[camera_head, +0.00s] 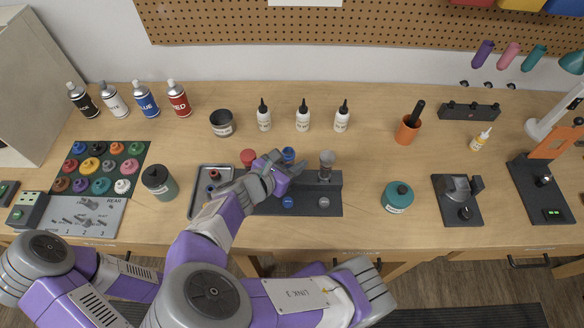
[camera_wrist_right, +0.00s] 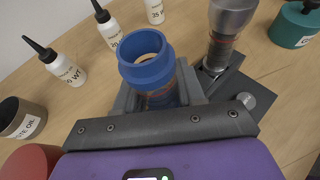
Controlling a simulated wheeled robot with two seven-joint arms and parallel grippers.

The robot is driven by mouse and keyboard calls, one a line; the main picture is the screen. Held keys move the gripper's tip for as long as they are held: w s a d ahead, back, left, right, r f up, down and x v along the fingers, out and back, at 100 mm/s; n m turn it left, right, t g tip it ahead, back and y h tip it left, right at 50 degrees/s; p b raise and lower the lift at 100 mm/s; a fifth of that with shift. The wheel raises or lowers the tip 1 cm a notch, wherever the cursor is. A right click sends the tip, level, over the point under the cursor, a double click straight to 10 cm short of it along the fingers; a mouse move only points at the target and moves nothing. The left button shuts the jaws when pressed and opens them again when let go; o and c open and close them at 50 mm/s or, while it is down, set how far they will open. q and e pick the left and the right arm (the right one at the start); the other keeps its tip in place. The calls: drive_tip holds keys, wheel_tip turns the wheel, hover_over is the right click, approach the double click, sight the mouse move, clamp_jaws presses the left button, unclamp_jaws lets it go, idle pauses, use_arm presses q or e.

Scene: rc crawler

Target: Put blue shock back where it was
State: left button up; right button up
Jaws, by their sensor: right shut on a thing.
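The blue shock (camera_head: 288,154) shows a blue collar at the top, upright beyond my right gripper. In the right wrist view its blue collar (camera_wrist_right: 146,57) stands between the grey fingers of my right gripper (camera_wrist_right: 155,92), which is shut on it. A coil shows below the collar; its lower end is hidden. My right gripper (camera_head: 280,172) is over the dark shock stand (camera_head: 310,207), which has a blue disc (camera_head: 288,202) and a grey disc (camera_head: 323,202) on its front. The grey shock (camera_head: 326,164) stands upright in the stand, to the right. My left gripper is not in view.
A red-topped thing (camera_head: 248,157) stands left of my gripper. A metal tray (camera_head: 196,205) with small parts lies further left. White bottles (camera_head: 303,118) and a dark pot (camera_head: 222,124) stand behind. A green jar (camera_head: 397,196) is to the right, with clear table between.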

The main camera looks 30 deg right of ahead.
wheel_tip(320, 180, down, 2)
drive_tip(key=shift+f+b, duration=0.2)
drive_tip(key=shift+b, duration=0.1)
drive_tip(key=shift+r, duration=0.1)
drive_tip(key=o, duration=0.7)
drive_tip(key=shift+f, duration=0.2)
drive_tip(key=o, duration=0.5)
drive_tip(key=shift+c, duration=0.2)
drive_tip(key=shift+r, duration=0.2)
